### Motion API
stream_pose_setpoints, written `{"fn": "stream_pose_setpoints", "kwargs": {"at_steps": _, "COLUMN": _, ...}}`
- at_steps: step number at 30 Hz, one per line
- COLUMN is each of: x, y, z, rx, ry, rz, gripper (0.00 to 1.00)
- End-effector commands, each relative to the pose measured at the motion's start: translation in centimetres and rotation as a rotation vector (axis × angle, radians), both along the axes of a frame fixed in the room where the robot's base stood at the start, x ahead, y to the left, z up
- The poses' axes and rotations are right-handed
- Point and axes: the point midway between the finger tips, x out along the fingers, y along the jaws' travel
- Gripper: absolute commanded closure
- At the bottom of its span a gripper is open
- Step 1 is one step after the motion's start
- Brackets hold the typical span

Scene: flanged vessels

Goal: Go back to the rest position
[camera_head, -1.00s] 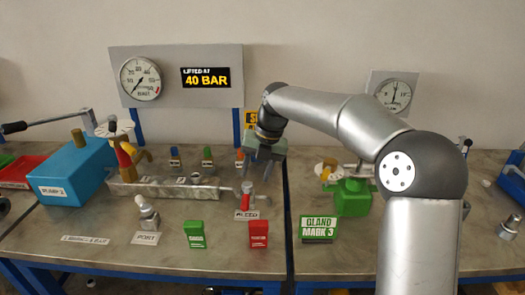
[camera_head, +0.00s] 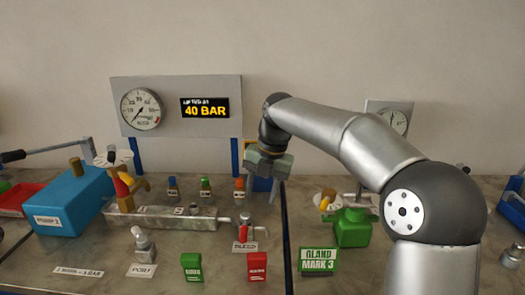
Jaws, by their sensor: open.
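My gripper (camera_head: 265,178) is at the end of my arm, pointing down over the back middle of the bench. It is open, and I see nothing between its fingers. It hangs behind the bleed valve (camera_head: 244,225) and just right of the small orange-capped bottle (camera_head: 239,187). It appears apart from both. My arm comes in from the right and covers part of the right-hand gauge panel.
A grey manifold block (camera_head: 160,217) lies left of my gripper, with a blue box (camera_head: 72,203) farther left. A green vessel (camera_head: 352,228) stands right. Green (camera_head: 191,266) and red (camera_head: 257,266) blocks stand in front. A gauge board (camera_head: 177,103) rises behind.

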Motion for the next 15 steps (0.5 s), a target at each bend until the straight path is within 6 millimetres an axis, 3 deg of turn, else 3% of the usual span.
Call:
{"fn": "stream_pose_setpoints", "kwargs": {"at_steps": 5, "x": -5.8, "y": -2.0, "z": -2.7, "rx": -0.12, "ry": 0.068, "rz": -0.56, "gripper": 0.55}}
{"fn": "stream_pose_setpoints", "kwargs": {"at_steps": 15, "x": -19.1, "y": -9.9, "z": -8.6, "rx": -0.137, "ry": 0.134, "rz": -1.849, "gripper": 0.55}}
